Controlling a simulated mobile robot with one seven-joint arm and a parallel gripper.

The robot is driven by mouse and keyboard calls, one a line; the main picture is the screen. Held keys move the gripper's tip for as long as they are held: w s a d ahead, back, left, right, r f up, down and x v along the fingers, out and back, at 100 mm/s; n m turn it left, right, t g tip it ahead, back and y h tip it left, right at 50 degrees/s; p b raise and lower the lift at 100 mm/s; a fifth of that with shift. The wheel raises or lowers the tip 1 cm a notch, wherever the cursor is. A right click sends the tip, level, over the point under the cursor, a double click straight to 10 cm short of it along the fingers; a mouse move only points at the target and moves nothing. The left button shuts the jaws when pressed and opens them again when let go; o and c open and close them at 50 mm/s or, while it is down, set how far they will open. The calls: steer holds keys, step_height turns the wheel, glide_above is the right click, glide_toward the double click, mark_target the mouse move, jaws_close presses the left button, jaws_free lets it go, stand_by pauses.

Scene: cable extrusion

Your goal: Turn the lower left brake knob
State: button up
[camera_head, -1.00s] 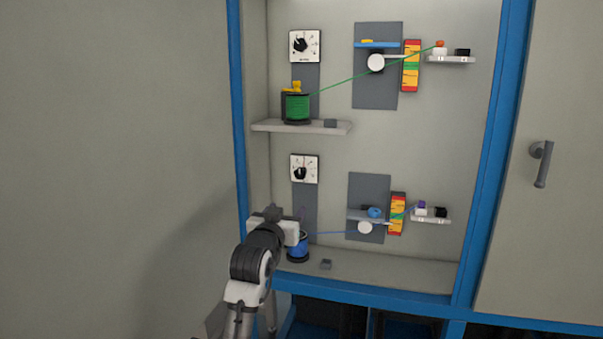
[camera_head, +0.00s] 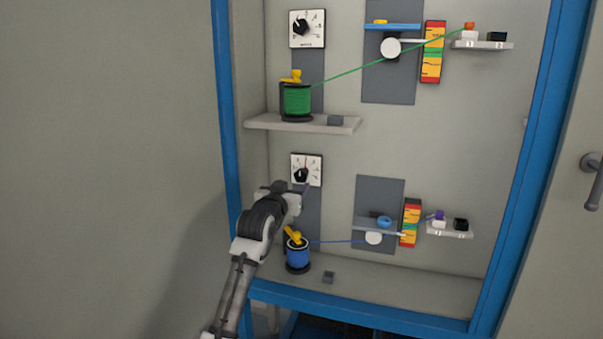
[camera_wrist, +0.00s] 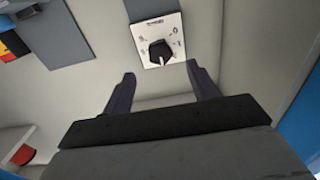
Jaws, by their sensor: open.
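The lower left brake knob (camera_head: 301,175) is a black knob on a white square dial plate with markings. It sits on the back panel of the cabinet, above the blue spool. In the wrist view the black knob (camera_wrist: 160,52) is ahead of my gripper, between and beyond the two dark fingers. My gripper (camera_wrist: 158,88) is open and empty, apart from the knob. In the head view my gripper (camera_head: 304,190) is just below the dial, its fingers hard to make out.
The blue spool (camera_head: 298,256) with a yellow piece stands below my arm, its blue cable running right. A shelf (camera_head: 262,122) above holds the green spool (camera_head: 297,100). The upper dial (camera_head: 307,28) is higher up. The cabinet's blue left post (camera_head: 225,150) is close to my arm.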

mark_target(300, 178)
steer(key=p+x, duration=0.2)
steer(key=x, duration=0.7)
steer(key=shift+f+p, duration=0.1)
steer(key=shift+p, duration=0.2)
steer(key=c, duration=0.9)
